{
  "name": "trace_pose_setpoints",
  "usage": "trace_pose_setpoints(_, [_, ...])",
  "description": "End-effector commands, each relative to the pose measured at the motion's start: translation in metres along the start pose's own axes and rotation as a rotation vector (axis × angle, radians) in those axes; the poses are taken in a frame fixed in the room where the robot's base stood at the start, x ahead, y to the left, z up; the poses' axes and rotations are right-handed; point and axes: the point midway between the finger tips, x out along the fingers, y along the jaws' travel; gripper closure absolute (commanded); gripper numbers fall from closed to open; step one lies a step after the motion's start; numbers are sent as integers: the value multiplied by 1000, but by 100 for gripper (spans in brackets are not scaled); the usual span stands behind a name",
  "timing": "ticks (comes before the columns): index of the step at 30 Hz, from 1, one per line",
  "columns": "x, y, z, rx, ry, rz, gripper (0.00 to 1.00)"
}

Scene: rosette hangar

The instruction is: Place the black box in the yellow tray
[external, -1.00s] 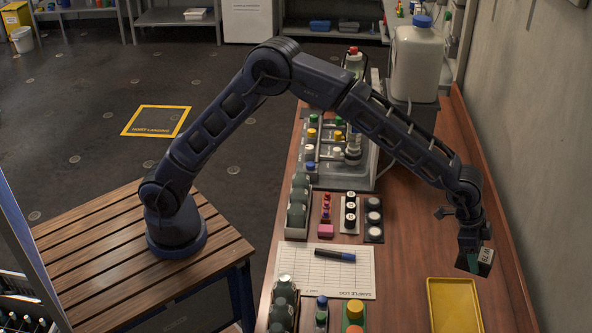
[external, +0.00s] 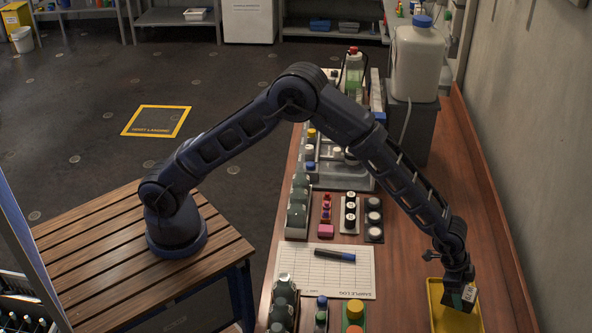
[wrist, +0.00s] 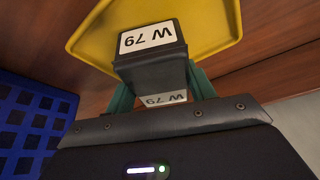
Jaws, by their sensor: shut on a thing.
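The black box (external: 464,296) carries a white label, which reads "W 79" in the wrist view (wrist: 152,60). My gripper (external: 461,290) is shut on it, with a green finger on each side of the box in the wrist view (wrist: 160,88). The yellow tray (external: 438,322) lies at the near right of the wooden bench. The box is over the tray's far part in the external view. In the wrist view the tray (wrist: 215,25) shows behind the box. I cannot tell whether the box touches the tray floor.
A sample log sheet (external: 320,280) with a dark marker (external: 334,255) lies left of the tray. Bottles with yellow and blue caps (external: 355,310) stand at the near edge. A wall (external: 540,150) runs along the right. A blue grid crate (wrist: 30,120) shows in the wrist view.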

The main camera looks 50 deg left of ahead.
Motion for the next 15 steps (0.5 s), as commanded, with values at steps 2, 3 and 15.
trace_pose_setpoints(2, [11, 0, 5, 0, -2, 1, 72])
trace_pose_setpoints(3, [16, 1, 7, 0, -1, 1, 72])
trace_pose_setpoints(15, [30, 0, 12, 0, 1, 0, 72])
